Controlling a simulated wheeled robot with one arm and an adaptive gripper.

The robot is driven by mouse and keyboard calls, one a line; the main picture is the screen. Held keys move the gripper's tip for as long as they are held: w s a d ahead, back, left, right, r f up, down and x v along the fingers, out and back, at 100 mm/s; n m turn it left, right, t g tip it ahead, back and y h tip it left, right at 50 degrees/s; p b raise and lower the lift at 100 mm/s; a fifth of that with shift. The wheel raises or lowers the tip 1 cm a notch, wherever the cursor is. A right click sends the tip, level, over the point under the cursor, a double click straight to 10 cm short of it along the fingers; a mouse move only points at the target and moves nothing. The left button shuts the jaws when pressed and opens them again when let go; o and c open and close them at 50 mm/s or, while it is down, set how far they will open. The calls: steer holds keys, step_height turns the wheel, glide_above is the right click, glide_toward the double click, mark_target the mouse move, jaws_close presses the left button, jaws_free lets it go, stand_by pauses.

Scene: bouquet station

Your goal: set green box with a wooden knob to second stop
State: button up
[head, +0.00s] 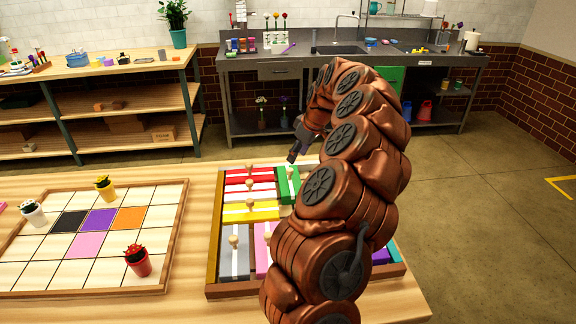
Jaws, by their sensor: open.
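The green box (284,190) sits in a wooden-framed tray (228,291) on the table, near the tray's far side. It stands among boxes of other colours, and my arm covers its right part. The stop marks are not clear in this view.
Red boxes (236,178), a yellow box (240,213), a grey box (238,268) and a pink box (262,260) fill the tray, several with knobs. A gridded board (35,266) with small flowerpots lies left. Open floor (480,200) lies right.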

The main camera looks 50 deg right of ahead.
mark_target(290, 170)
steer(key=shift+p+x, duration=1.4)
steer(key=shift+x, duration=2.5)
steer(key=shift+d, duration=0.1)
steer(key=shift+c, duration=0.5)
steer(key=shift+s, duration=0.1)
jaws_close()
